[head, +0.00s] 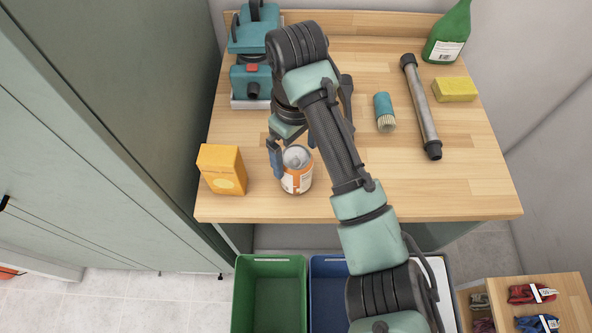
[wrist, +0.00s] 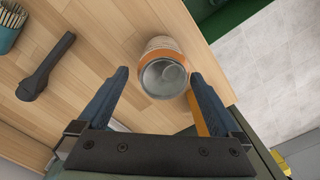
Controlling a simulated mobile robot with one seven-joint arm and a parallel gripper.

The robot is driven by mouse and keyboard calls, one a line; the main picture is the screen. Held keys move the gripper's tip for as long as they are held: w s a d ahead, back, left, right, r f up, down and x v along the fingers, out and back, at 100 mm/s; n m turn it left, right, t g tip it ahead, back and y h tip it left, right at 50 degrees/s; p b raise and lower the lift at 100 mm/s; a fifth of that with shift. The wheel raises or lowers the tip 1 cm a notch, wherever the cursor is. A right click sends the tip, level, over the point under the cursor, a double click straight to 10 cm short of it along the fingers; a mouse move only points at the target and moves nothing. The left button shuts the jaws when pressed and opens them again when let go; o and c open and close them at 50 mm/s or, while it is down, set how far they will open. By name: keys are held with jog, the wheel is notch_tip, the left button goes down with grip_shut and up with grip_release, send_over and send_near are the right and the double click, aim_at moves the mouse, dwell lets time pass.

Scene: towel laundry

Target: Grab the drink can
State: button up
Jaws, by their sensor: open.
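The drink can (head: 297,172), white and orange with a grey metal top, stands upright on the wooden counter near its front edge. In the wrist view the can (wrist: 163,70) shows its round top, just ahead of and between the two blue fingers. My gripper (head: 291,164) is open, with one finger at the can's left side in the head view; the other finger is mostly hidden behind the can and arm. In the wrist view my gripper (wrist: 160,90) has a finger on each side of the can's top. I cannot tell whether either finger touches it.
An orange box (head: 222,170) stands close left of the can. Green (head: 270,261) and blue (head: 328,263) bins stand below the front edge.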

notch_tip(320, 180, down, 3)
jog(key=shift+f+b, duration=0.1)
jog(key=shift+b, duration=0.3)
jog(key=f, duration=0.2)
jog(key=f+p, duration=0.1)
jog(key=f, duration=0.1)
jog(key=shift+s, duration=0.35)
jog(key=shift+f, duration=0.45)
jog(key=shift+w, duration=0.1)
grip_shut()
